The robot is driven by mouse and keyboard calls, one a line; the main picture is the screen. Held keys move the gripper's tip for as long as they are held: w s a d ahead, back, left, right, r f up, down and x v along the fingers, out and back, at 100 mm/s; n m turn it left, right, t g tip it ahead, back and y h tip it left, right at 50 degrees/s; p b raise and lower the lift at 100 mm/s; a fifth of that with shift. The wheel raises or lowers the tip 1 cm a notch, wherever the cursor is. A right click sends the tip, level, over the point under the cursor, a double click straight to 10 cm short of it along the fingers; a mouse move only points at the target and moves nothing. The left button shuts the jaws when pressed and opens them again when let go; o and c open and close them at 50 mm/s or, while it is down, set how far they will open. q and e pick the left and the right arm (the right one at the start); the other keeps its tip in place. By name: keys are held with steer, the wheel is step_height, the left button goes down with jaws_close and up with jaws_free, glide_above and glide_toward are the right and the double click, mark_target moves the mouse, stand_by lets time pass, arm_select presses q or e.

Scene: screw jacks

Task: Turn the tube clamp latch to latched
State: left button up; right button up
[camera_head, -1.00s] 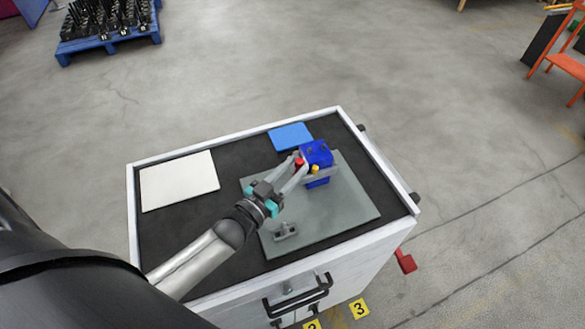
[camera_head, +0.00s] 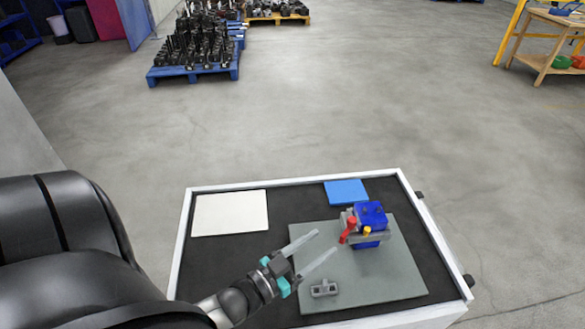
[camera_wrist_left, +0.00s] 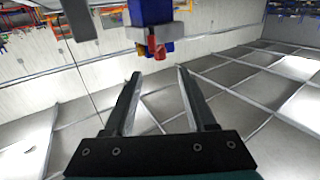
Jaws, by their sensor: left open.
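The tube clamp is a blue block (camera_head: 371,214) on a grey body (camera_head: 378,237), standing on a grey plate (camera_head: 390,281). A red latch handle (camera_head: 348,231) sits at its left side, slanting down toward the front. A small yellow-tipped part (camera_head: 367,231) is to its right. My left gripper (camera_head: 325,242) is open and empty, left of the red handle, its fingers pointing toward it and apart from it. In the left wrist view the red handle (camera_wrist_left: 152,46) shows beyond the open fingers, with the blue block (camera_wrist_left: 151,12) above it. My right gripper is not in view.
A small grey bracket (camera_head: 324,288) lies on the plate's front left, close to my gripper. A white sheet (camera_head: 230,213) and a blue pad (camera_head: 346,192) lie on the dark, white-rimmed cart top (camera_head: 266,185). Loaded pallets (camera_head: 196,73) stand far off on the floor.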

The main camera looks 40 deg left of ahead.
arm_select(q)
steer(key=v, duration=0.7)
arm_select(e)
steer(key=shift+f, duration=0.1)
